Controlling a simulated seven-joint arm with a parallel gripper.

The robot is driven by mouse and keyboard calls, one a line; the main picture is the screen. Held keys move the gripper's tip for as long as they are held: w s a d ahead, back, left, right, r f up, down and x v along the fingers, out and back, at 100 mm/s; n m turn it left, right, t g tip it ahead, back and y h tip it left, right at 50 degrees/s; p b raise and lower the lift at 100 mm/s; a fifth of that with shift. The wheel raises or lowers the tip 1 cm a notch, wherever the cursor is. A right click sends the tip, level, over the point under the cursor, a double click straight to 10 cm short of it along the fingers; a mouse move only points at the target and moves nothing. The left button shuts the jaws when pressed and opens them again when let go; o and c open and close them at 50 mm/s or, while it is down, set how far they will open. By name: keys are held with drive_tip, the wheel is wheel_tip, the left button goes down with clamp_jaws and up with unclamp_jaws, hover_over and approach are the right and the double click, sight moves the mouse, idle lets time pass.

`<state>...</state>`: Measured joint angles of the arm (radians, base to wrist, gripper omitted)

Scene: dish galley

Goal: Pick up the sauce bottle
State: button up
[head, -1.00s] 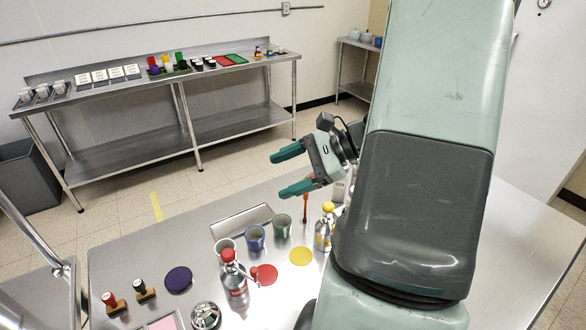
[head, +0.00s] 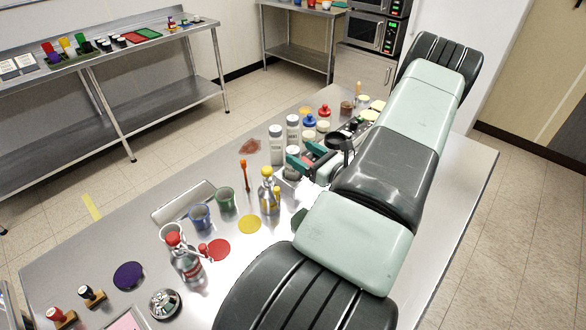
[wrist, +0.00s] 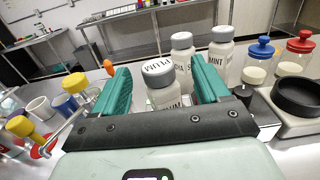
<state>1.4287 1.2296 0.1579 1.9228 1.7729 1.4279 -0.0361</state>
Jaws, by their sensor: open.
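A white bottle with a grey cap marked PLUM (wrist: 161,88) stands upright between the open fingers of my gripper (wrist: 160,70) in the wrist view. Its lower part is hidden behind the gripper body. Two similar grey-capped bottles stand behind it, one (wrist: 182,54) partly readable and one marked MINT (wrist: 221,50). In the head view my gripper (head: 297,158) is low over the table at this group, with two of the white bottles (head: 277,147) (head: 292,130) beyond it. I cannot tell from the labels alone which one the task calls the sauce bottle.
Red-capped (wrist: 299,50) and blue-capped (wrist: 260,53) jars and a black round pan (wrist: 298,96) stand right of the gripper. A yellow-topped pump bottle (head: 269,192), green cup (head: 225,200), blue cup (head: 201,217) and red-topped bottle (head: 185,258) stand nearer. The table's right side is clear.

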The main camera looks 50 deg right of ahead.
drive_tip(key=w, duration=0.6)
drive_tip(key=shift+a+f, duration=0.15)
drive_tip(key=shift+f, duration=0.05)
drive_tip(key=shift+s, duration=0.1)
clamp_jaws()
